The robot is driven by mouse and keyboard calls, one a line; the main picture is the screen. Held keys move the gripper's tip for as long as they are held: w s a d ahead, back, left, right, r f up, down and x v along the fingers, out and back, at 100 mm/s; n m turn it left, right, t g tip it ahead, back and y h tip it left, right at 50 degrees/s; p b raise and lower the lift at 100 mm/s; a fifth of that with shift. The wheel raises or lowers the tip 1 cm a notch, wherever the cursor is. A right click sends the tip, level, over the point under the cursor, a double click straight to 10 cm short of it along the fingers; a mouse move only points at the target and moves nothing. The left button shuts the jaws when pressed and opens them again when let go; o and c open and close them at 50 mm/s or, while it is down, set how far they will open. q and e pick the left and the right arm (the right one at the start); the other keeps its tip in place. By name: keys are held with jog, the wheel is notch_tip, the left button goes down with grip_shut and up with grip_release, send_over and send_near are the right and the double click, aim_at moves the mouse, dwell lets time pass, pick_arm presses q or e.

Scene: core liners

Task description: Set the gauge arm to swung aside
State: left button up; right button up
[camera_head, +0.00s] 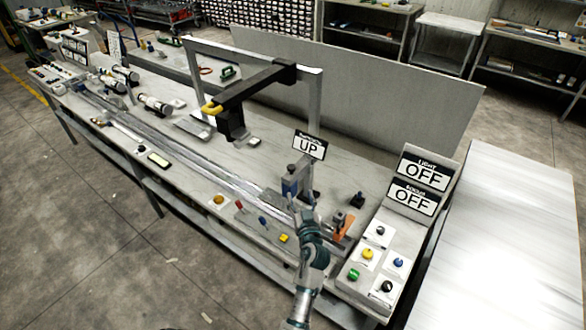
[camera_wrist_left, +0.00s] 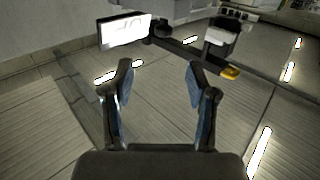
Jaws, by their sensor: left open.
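A black arm with a yellow end (camera_head: 252,88), which I take to be the gauge arm, reaches out from a grey upright frame over the bench. A dark block (camera_head: 231,123) hangs under it near the yellow end. In the left wrist view a black arm with a yellow tip (camera_wrist_left: 200,58) shows beyond my fingers, to the upper right. My left gripper (camera_head: 297,184) is over the right part of the bench, below the UP sign and apart from the black arm. Its fingers (camera_wrist_left: 162,92) are open with nothing between them. My right gripper is not in view.
A sign reading UP (camera_head: 309,147) stands behind my left gripper. An orange piece (camera_head: 345,228) lies right of it. A button panel (camera_head: 372,262) with two OFF signs (camera_head: 417,185) stands at the bench's right end. Long rails (camera_head: 195,165) run along the bench.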

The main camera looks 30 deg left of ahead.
pick_arm(q)
send_near(291, 172)
jog(key=w, duration=0.1)
jog(key=w+a+r, duration=0.1)
jog(key=w, duration=0.1)
jog(key=shift+a+r+p, duration=0.1)
jog(key=shift+a+p, duration=0.2)
jog(key=x, duration=0.6)
jog(key=shift+a+f, duration=0.25)
jog(key=shift+a, duration=0.3)
jog(key=shift+w+a+b, duration=0.1)
jog(key=shift+w+b, duration=0.15)
jog(key=shift+b, duration=0.05)
jog(key=shift+w+r, duration=0.1)
jog(key=shift+w, duration=0.05)
jog(key=shift+d+r, duration=0.1)
jog(key=shift+d, duration=0.15)
jog(key=c, duration=0.6)
jog(key=shift+a, duration=0.15)
jog(key=c, duration=0.5)
jog(key=shift+a, duration=0.15)
grip_shut()
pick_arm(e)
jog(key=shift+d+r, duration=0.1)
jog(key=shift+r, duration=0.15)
